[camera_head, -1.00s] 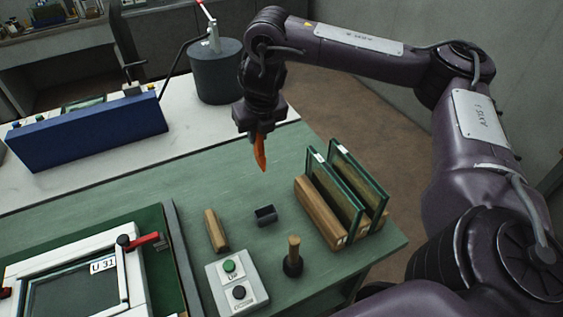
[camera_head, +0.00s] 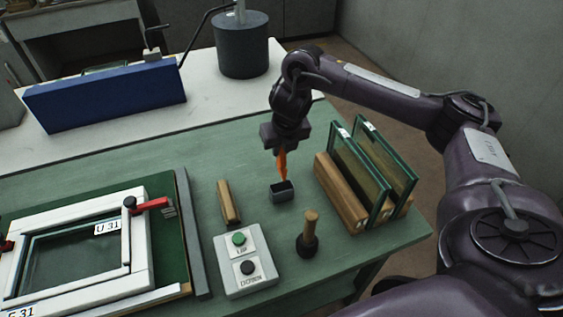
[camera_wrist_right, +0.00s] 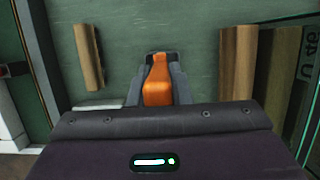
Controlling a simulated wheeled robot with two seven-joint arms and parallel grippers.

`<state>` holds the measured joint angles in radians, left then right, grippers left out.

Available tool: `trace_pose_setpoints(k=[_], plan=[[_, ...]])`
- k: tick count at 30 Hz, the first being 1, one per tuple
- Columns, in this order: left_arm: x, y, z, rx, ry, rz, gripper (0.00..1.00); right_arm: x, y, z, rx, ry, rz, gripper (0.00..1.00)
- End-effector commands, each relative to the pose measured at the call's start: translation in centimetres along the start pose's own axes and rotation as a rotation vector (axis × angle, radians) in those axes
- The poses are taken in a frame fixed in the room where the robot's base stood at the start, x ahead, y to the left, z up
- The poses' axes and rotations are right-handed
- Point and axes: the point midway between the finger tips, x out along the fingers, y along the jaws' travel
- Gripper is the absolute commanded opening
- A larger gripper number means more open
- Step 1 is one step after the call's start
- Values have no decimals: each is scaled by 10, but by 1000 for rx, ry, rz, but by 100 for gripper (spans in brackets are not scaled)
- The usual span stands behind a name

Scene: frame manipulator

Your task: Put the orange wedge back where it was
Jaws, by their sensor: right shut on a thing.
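The orange wedge (camera_head: 282,164) hangs below my right gripper (camera_head: 281,152), which is shut on it. In the wrist view the wedge (camera_wrist_right: 157,82) sits between the two grey fingers (camera_wrist_right: 157,90). A small dark open-topped holder (camera_head: 283,193) stands on the green table. The wedge's lower end is just above or at the holder's opening; I cannot tell whether it has entered. In the wrist view the holder is mostly hidden, with a dark edge (camera_wrist_right: 156,55) around the wedge's far end. My left gripper is not in view.
Wooden block (camera_head: 228,203) lies left of the holder. A button box (camera_head: 246,262) and a wooden-handled tool (camera_head: 309,236) stand in front. Glass panes (camera_head: 362,165) stand in a wooden rack (camera_head: 340,196) at right. A white frame (camera_head: 135,236) lies at left. The green table behind the holder is clear.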

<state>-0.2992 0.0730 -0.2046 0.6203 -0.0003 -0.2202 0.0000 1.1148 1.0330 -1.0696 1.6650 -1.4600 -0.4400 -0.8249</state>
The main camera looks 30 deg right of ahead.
Motion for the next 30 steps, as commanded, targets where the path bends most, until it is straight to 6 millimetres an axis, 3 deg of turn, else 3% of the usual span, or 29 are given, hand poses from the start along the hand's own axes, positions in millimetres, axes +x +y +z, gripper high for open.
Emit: trace_pose_setpoints(k=[10, 30], plan=[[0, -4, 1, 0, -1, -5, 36, 33, 0, -11, 2, 2, -1, 0], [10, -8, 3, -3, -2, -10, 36, 46, 0, -15, 0, 0, 0, 0]])
